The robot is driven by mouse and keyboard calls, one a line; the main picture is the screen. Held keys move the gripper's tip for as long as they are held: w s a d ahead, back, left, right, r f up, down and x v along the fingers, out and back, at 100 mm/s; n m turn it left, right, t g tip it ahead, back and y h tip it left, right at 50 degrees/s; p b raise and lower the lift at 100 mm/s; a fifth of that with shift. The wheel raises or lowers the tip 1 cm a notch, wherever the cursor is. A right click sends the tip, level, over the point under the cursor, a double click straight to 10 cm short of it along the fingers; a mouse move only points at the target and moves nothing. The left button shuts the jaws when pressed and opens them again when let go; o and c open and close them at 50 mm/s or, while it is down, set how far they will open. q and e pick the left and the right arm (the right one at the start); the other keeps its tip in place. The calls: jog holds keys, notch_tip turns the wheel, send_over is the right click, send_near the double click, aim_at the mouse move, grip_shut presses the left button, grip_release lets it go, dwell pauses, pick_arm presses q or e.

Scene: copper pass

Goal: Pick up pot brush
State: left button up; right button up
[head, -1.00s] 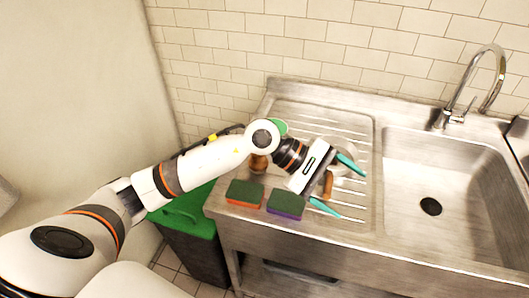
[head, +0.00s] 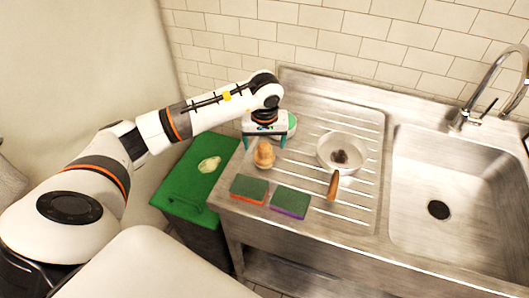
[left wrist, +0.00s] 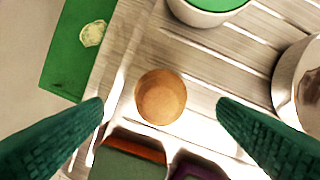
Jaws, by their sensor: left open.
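The pot brush (head: 264,158) stands upright at the left side of the steel drainboard, with its rounded wooden knob upward. In the left wrist view its round brown top (left wrist: 160,97) lies near the middle, and its bristles are hidden below. My left gripper (head: 264,140) is open and points down at the brush from above. In the left wrist view its green fingers (left wrist: 160,104) lie to either side of the knob with a gap on each side. Nothing is held. My right gripper is not in view.
Two sponges, one orange-and-green (head: 249,189) and one purple-and-green (head: 290,202), lie in front of the brush. A green-topped pale bowl (left wrist: 207,8) is behind it. A pan (head: 322,151) with dark residue sits right. A green bin (head: 178,191) stands left; the sink (head: 440,170) is empty.

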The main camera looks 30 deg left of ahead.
aim_at(264, 146)
pick_arm(q)
jog(key=f, duration=0.1)
jog(key=f+p, duration=0.2)
jog(key=f, duration=0.1)
jog(key=shift+w+a, duration=0.2)
jog(key=shift+w, duration=0.1)
jog(key=shift+w+a+f, duration=0.1)
jog(key=shift+w+f, duration=0.05)
jog(key=shift+f, duration=0.55)
jog(key=c, duration=1.1)
